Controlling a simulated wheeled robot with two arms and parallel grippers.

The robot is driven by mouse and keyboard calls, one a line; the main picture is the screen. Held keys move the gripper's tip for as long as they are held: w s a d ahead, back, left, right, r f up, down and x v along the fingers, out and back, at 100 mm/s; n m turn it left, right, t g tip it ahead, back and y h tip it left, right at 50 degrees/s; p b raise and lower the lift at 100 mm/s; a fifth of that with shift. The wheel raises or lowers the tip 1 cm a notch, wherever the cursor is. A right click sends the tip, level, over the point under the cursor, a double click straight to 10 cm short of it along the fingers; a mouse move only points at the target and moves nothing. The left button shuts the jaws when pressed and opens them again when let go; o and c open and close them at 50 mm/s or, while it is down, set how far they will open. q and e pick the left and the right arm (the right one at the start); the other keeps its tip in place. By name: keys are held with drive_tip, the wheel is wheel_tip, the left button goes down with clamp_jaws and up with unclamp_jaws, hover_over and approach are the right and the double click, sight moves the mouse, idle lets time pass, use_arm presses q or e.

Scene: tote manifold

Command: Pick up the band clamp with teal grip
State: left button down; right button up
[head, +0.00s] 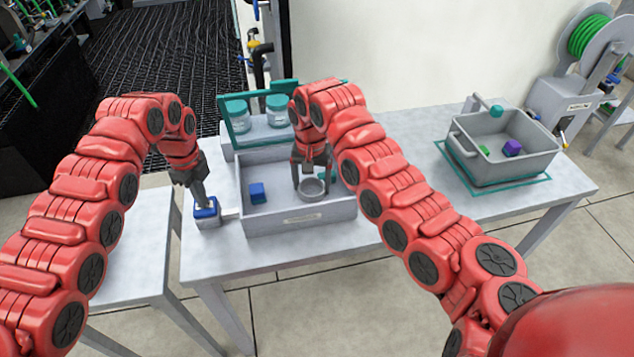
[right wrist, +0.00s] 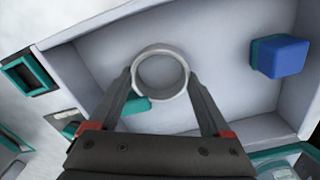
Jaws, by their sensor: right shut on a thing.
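The band clamp is a pale grey ring (head: 313,189) with a teal grip, inside the grey tray (head: 300,220) on the table. In the right wrist view the ring (right wrist: 161,52) sits between the fingertips and the teal grip (right wrist: 137,106) lies below it. My right gripper (head: 312,172) points down into the tray, shut on the ring with one finger on each side. Whether the clamp touches the tray floor I cannot tell. My left gripper (head: 202,196) points down at a small blue-topped box (head: 207,211) left of the tray; its fingers are too small to read.
A blue block (head: 257,193) lies in the tray, left of the clamp; it also shows in the right wrist view (right wrist: 281,56). Jars with teal lids (head: 277,108) stand behind the tray. A grey tote (head: 510,165) with purple and green pieces stands at the table's right.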

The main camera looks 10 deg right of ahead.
wheel_tip(320, 180, up, 12)
idle(0.6)
use_arm(q)
drive_tip(key=shift+r, duration=0.1)
wheel_tip(320, 180, up, 10)
idle(1.7)
